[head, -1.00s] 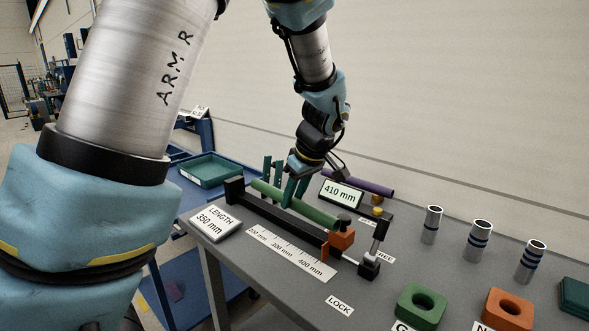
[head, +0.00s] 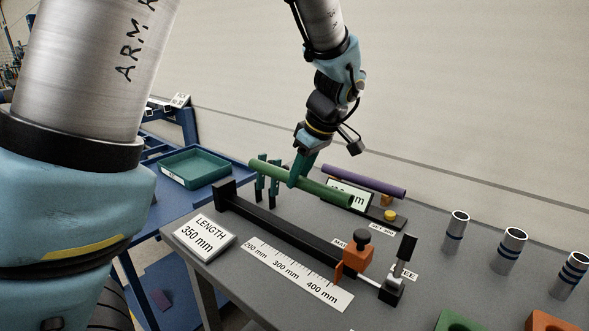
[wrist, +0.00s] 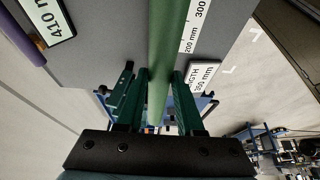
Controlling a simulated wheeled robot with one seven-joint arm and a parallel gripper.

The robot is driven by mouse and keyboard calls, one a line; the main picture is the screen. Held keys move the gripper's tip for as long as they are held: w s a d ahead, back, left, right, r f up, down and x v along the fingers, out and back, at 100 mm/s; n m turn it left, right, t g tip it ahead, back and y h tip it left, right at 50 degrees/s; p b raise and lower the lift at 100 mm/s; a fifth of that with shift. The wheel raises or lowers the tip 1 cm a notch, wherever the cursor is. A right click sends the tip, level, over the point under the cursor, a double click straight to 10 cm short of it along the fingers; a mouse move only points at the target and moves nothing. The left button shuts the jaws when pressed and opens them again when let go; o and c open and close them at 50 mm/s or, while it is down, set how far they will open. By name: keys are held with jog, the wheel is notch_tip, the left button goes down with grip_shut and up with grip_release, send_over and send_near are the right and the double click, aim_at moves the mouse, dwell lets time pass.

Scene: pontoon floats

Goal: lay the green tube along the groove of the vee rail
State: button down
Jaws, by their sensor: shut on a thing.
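The green tube (head: 325,191) is held in my gripper (head: 294,180), shut around its middle part. The tube hangs in the air above and behind the black vee rail (head: 282,227), roughly parallel to it, with a gap between them. The rail is empty; its groove is too small to make out. It has a black end block at the left and an orange stop (head: 352,259) with a black knob at the right. In the wrist view, the tube (wrist: 167,40) runs between the two teal fingers of my gripper (wrist: 158,80).
Teal posts (head: 262,185) stand behind the rail's left part. A purple tube (head: 376,181) lies behind, near a display partly hidden by the green tube. A ruler strip (head: 298,274) and length sign (head: 206,238) lie in front. Metal cylinders (head: 508,250) stand at right.

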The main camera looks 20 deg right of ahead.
aim_at(315, 194)
jog(key=shift+s+d, duration=0.1)
dwell(0.3)
jog(key=shift+f+b, duration=3.7)
jog(key=shift+f, duration=0.75)
jog(key=shift+f+b, duration=1.85)
jog(key=shift+f, duration=0.4)
jog(key=shift+c, duration=2.3)
grip_release()
jog(key=b+v, duration=0.1)
jog(key=v, duration=0.9)
jog(key=shift+s+r, duration=0.25)
jog(key=shift+r, duration=0.1)
